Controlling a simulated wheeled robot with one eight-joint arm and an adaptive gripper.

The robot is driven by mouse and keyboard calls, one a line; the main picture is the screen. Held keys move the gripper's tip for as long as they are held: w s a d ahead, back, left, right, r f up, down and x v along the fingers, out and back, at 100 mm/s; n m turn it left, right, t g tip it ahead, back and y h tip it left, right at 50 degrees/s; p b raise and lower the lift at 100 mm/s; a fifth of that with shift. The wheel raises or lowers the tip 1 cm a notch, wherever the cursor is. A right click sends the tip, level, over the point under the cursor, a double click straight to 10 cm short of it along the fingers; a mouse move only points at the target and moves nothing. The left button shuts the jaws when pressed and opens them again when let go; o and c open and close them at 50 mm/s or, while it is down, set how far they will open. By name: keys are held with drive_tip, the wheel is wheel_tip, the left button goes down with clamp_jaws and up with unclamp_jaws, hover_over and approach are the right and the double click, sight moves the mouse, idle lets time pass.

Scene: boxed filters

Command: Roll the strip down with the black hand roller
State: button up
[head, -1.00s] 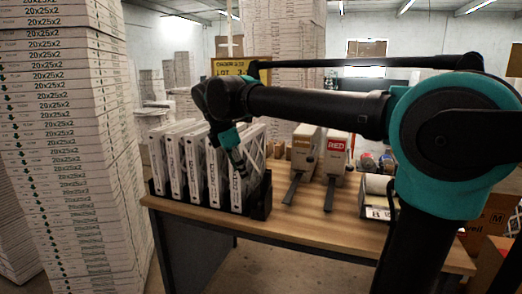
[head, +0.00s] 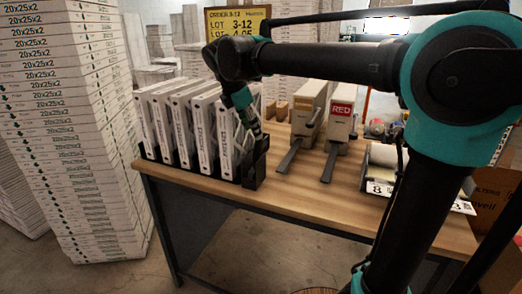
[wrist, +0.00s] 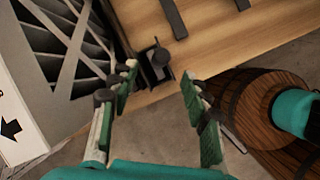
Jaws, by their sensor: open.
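My gripper (wrist: 160,76) is open and empty in the wrist view, its green-padded fingers spread above the table's front edge. A black bracket with a short round knob (wrist: 156,62) lies just beyond the fingertips; I cannot tell whether it is the hand roller or part of the rack. In the head view my gripper is beside the rack's right end, its fingertips partly hidden. Two dark, narrow strips (head: 289,156) (head: 330,161) run forward on the table from a brown-fronted box (head: 305,107) and a box marked RED (head: 340,110). I cannot tell which strip is meant.
White-framed filters (head: 200,130) stand upright in a black rack (head: 185,165) at the table's left. A pale roll (head: 385,155) and a number card (head: 378,188) are at right. A wooden barrel (wrist: 255,110) shows beside my gripper. The wooden table's (head: 300,203) front middle is clear.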

sight(257, 153)
drive_tip(key=x, duration=1.2)
drive_tip(key=shift+f, duration=0.25)
drive_tip(key=shift+s, duration=0.1)
drive_tip(key=shift+c, duration=0.3)
clamp_jaws()
drive_tip(key=shift+o, duration=0.3)
unclamp_jaws()
